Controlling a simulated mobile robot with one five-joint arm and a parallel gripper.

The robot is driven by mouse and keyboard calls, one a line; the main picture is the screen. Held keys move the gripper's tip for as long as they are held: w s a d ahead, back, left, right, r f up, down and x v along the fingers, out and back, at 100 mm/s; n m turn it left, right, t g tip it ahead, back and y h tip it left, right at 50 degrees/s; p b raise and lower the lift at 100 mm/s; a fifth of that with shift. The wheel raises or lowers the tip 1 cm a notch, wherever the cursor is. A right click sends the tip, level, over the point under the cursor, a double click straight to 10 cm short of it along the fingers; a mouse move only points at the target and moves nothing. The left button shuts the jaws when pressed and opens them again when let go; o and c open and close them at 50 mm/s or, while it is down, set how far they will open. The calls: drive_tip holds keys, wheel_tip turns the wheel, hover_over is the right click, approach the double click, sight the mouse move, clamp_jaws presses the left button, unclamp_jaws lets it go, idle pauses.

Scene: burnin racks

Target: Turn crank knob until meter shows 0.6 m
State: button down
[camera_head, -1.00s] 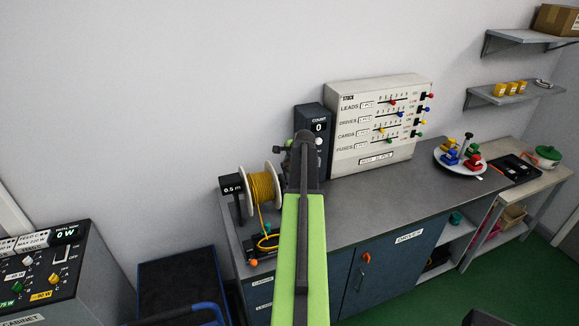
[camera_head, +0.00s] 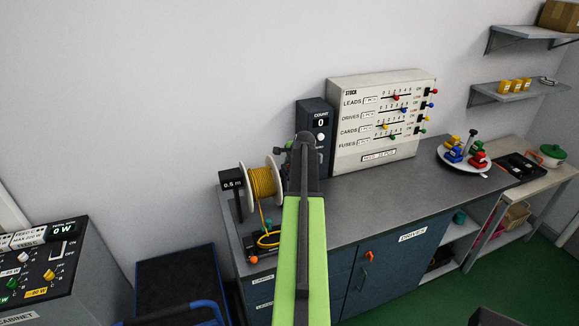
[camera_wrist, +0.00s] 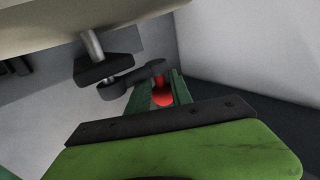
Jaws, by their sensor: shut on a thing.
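The meter (camera_head: 231,184) is a small black box reading 0.5 m, left of a white reel (camera_head: 249,195) wound with yellow cable (camera_head: 263,184). In the wrist view the dark crank arm (camera_wrist: 132,83) joins a metal shaft (camera_wrist: 93,45) below a pale round surface at the top left. The red crank knob (camera_wrist: 162,97) sits at the crank's end, between the green fingers of my gripper (camera_wrist: 163,90), which is shut on it. In the head view my green and black arm hides the knob and most of the crank.
A black count box (camera_head: 315,150) showing 0 and a stock panel (camera_head: 382,125) with sliders stand behind on the grey counter (camera_head: 345,207). A plate (camera_head: 464,166) of coloured pieces is at right. Several yellow cups sit on a wall shelf (camera_head: 500,95).

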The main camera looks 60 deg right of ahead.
drive_tip(key=shift+s+f, duration=0.2)
